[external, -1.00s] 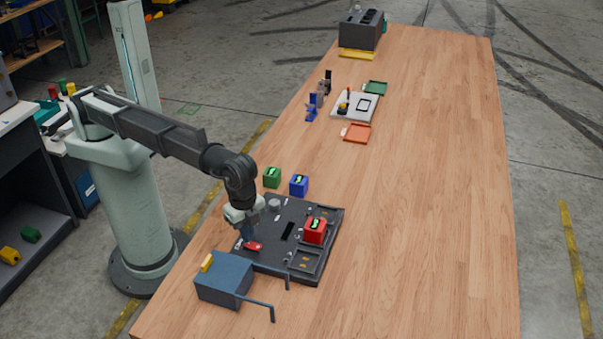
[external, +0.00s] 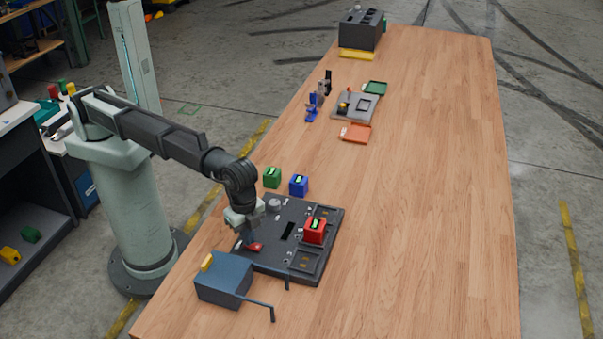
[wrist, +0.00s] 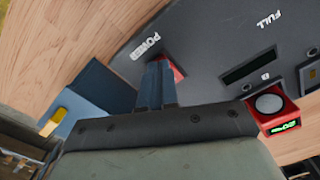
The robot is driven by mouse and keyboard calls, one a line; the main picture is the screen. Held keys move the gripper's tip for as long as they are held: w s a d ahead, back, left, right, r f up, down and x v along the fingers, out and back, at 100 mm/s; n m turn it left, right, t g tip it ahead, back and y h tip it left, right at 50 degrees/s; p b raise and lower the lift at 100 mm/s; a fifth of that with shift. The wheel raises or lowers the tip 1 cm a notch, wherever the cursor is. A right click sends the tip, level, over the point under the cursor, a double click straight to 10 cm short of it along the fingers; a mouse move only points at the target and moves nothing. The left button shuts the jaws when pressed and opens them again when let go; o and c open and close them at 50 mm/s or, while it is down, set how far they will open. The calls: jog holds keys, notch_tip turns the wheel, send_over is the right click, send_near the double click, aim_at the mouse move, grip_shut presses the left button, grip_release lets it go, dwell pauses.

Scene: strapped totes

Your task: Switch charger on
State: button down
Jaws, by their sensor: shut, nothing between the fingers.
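The charger is a dark panel (external: 268,264) lying at the near left part of the table. A red switch (external: 255,247) sits at its left side; in the wrist view the switch (wrist: 178,73) shows beside the POWER label and is partly hidden by my fingers. My gripper (external: 249,239) is shut and empty, pointing down, with its fingertips at the switch; whether they touch it I cannot tell. The fingers (wrist: 157,75) also show in the wrist view. A red block (external: 315,232) with a lit green display sits in the right part of the charger.
A blue box (external: 224,281) with a yellow piece on top and thin arms stands at the front left. Green (external: 272,178) and blue (external: 298,186) blocks stand behind the charger. A grey tray (external: 350,112) lies farther back. The right of the table is clear.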

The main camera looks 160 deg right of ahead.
jog(key=shift+f, duration=0.2)
jog(key=shift+r, duration=0.1)
jog(key=shift+r, duration=3.4)
